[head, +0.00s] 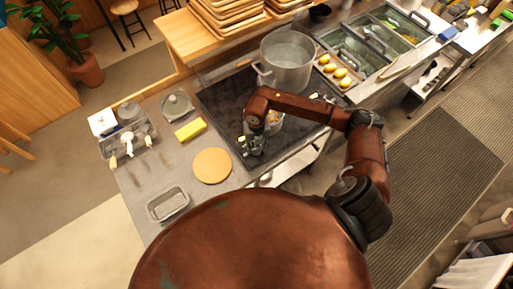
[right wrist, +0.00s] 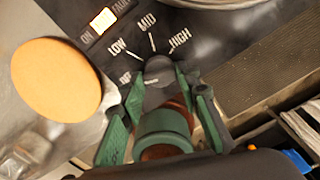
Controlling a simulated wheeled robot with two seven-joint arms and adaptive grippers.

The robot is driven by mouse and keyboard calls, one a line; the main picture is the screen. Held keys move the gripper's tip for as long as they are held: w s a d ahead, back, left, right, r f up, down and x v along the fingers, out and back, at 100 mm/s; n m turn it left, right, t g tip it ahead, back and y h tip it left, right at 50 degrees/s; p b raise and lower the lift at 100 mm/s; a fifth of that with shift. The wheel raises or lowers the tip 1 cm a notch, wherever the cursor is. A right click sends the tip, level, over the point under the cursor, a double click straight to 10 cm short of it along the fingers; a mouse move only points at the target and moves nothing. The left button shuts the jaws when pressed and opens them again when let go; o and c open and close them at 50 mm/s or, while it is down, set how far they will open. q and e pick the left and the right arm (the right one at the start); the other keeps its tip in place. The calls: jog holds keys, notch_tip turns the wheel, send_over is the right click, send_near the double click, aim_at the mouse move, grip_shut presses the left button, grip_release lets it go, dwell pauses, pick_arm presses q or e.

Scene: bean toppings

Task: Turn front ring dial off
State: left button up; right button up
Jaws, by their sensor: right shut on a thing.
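In the right wrist view the dark front ring dial (right wrist: 158,68) sits among printed marks LOW, MID and HIGH, with another partly covered label at its left. My right gripper (right wrist: 158,80) has its green fingers closed around the dial from both sides. A pale line shows on the dial's near face; its exact setting is hard to read. In the head view my right gripper (head: 253,147) is at the front edge of the black cooktop (head: 222,98), and the dial is hidden there. My left gripper is not in view.
A smaller pot (head: 274,123) is partly behind my arm; a large pot (head: 287,62) stands at the back.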

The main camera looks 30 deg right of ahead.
aim_at(257, 149)
dwell(0.4)
jog(key=o, duration=1.2)
jog(key=shift+c, duration=0.2)
jog(key=shift+r, duration=0.15)
notch_tip(257, 149, up, 12)
